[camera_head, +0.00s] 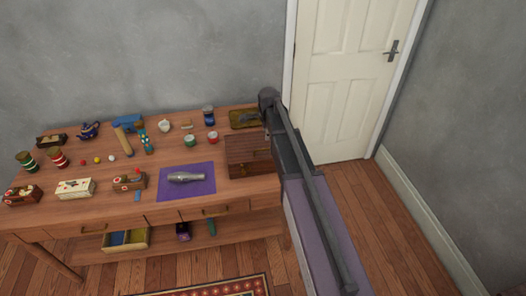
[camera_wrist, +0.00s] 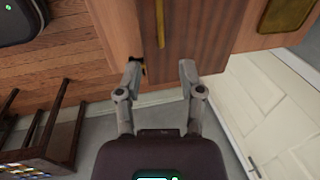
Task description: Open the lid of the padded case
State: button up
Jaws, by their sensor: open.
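I cannot pick out the padded case for certain. A large brown lidded box (camera_head: 249,147) stands at the right end of the table, lid down; I cannot tell whether it is padded. In the wrist view my gripper (camera_wrist: 160,67) is open, its two fingers apart with nothing between them. The fingertips are at the near edge of a reddish-brown wooden surface (camera_wrist: 195,35) that has a thin yellow strip (camera_wrist: 160,25). I cannot tell whether they touch it. In the head view my arm hides the gripper, close to the right of the box.
The wooden table (camera_head: 105,190) holds several small objects on its left and back. A grey object (camera_head: 184,177) lies on a purple mat (camera_head: 202,190) left of the box. An olive tray (camera_head: 240,118) lies behind the box. A white door (camera_head: 350,75) is to the right.

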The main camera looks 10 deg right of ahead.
jog(key=b, duration=1)
send_near(265, 147)
jog(key=shift+s+a+f, duration=0.15)
jog(key=shift+s+f, duration=0.4)
jog(key=shift+f, duration=0.25)
jog(key=shift+s+a+f, duration=0.2)
jog(key=shift+s+f, duration=0.3)
jog(key=shift+f, duration=0.3)
jog(key=shift+s+a+f, duration=0.15)
jog(key=shift+s+f, duration=0.4)
jog(key=shift+f, duration=0.25)
